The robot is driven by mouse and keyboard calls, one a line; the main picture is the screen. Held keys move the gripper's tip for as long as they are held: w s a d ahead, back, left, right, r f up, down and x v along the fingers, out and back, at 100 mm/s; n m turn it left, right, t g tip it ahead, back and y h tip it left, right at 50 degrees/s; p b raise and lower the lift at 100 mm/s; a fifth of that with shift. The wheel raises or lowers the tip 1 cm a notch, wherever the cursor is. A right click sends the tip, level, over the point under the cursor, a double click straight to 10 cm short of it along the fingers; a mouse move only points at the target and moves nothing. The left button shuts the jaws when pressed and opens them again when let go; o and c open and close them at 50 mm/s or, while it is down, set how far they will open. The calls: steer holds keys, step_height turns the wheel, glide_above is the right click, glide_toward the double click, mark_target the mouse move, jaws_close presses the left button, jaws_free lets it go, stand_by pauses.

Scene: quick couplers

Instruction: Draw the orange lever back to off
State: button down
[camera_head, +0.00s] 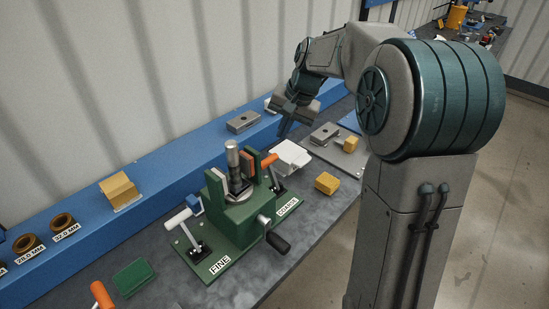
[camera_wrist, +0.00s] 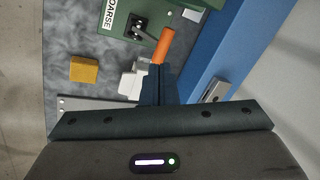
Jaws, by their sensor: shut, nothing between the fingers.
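The orange lever (camera_head: 269,161) is on the COARSE side of a green fixture (camera_head: 237,222), its handle tilted up from a dark pivot. In the wrist view the orange lever (camera_wrist: 165,46) runs from its pivot down to just by my fingertips. My gripper (camera_head: 284,133) is shut and empty, above and behind the lever in the head view, with a small gap showing there. In the wrist view my gripper (camera_wrist: 158,70) ends right beside the handle's end; I cannot tell whether they touch.
A white-handled lever (camera_head: 179,218) stands on the FINE side, and a crank (camera_head: 277,240) sticks out in front. A metal cylinder (camera_head: 233,158) stands in the fixture. A yellow block (camera_head: 327,183) and white piece (camera_head: 291,156) lie to the right. A blue ledge (camera_head: 165,160) runs behind.

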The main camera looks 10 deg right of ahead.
steer(key=s+d+m+t, duration=0.2)
steer(key=s+d+m, duration=0.1)
steer(key=m, duration=0.2)
steer(key=p, duration=0.2)
glide_toward(270, 161)
steer(key=shift+m, duration=0.3)
steer(key=x, duration=0.5)
steer(key=shift+s+d+f, duration=0.25)
steer(key=shift+s+f, duration=0.05)
steer(key=shift+f, duration=0.05)
steer(key=shift+w+a+f, duration=0.3)
steer(key=shift+w+f, duration=0.15)
steer(key=shift+f, duration=0.05)
steer(key=shift+w, duration=0.1)
steer(key=shift+w+a+f, duration=0.2)
steer(key=shift+w+a, duration=0.35)
steer(key=shift+w, duration=0.05)
steer(key=shift+w+a+f, duration=0.15)
steer(key=shift+w+a, duration=0.4)
steer(key=shift+w, duration=0.1)
steer(key=shift+r, duration=0.1)
